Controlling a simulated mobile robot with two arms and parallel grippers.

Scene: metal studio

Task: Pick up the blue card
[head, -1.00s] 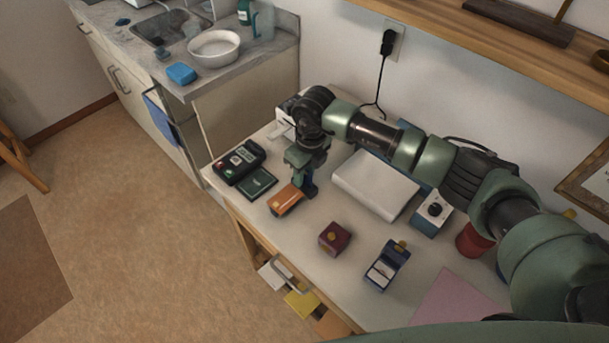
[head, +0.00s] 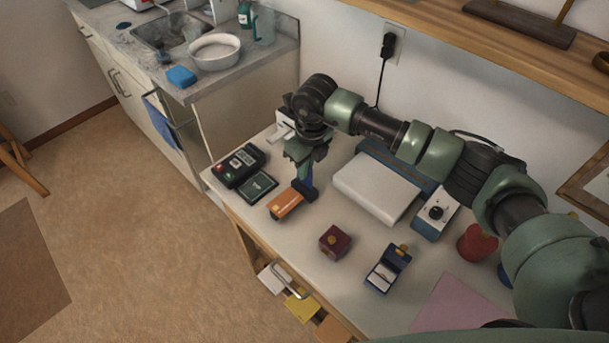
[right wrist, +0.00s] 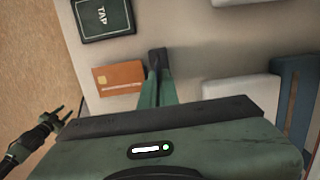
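I cannot make out a blue card for certain. A narrow blue strip (head: 307,176) shows at the fingers of my right gripper (head: 305,191) in the head view; I cannot tell if it is card or finger. In the right wrist view the right gripper's dark fingertips (right wrist: 157,58) look together, low over the table beside an orange card (right wrist: 118,78). That orange card (head: 286,205) also lies left of the fingers in the head view. My left gripper (right wrist: 70,108) shows small at the left of the right wrist view, fingers apart, empty.
A dark pad marked TAP (right wrist: 102,18) lies near a black card terminal (head: 238,165). A white-topped box (head: 377,187), a maroon box (head: 335,240) and a blue case (head: 388,268) stand on the pale table. A red pot (head: 476,242) is at the right.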

